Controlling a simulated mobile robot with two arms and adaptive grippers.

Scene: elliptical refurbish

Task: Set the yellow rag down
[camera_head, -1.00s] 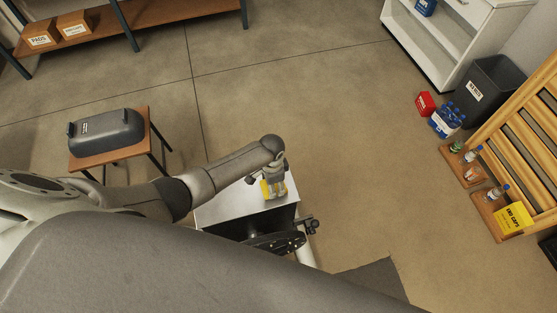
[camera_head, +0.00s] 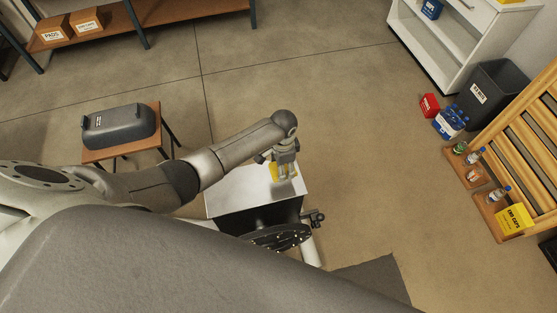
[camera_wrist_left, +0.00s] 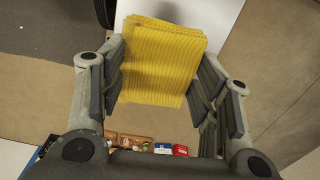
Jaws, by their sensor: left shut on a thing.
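The yellow rag (camera_wrist_left: 160,62) is a folded, ribbed square held between the fingers of my left gripper (camera_wrist_left: 160,92) in the left wrist view. In the head view, my left gripper (camera_head: 284,173) points down over the white top (camera_head: 235,190) of a box-like stand, with yellow of the rag (camera_head: 273,173) showing at its fingers. The rag overlaps the white top in both views. I cannot tell whether it touches that surface. My right gripper is not in view.
A brown stool (camera_head: 125,149) with a grey case (camera_head: 118,127) stands to the left. Open floor (camera_head: 345,130) lies between.

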